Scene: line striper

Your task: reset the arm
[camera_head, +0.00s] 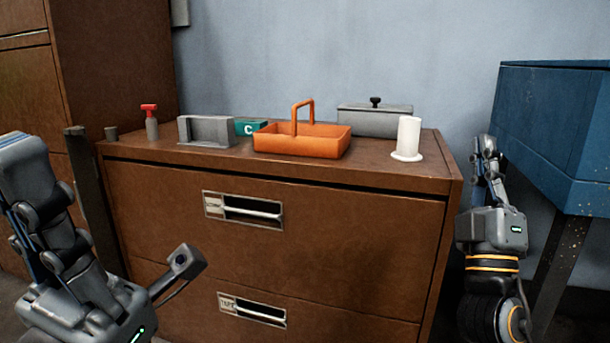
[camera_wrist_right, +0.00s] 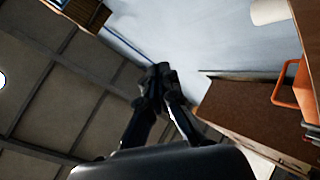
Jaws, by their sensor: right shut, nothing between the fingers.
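My right gripper (camera_head: 486,146) points upward at the right of the head view, beside the right end of the brown cabinet (camera_head: 325,235). It is shut and empty, apart from the objects on the cabinet. In the right wrist view its dark fingers (camera_wrist_right: 158,78) meet at the tips with nothing between them. My left gripper (camera_head: 30,165) is large and close at the left edge of the head view, in front of the cabinet.
A blue cabinet (camera_head: 555,125) stands close to the right arm.

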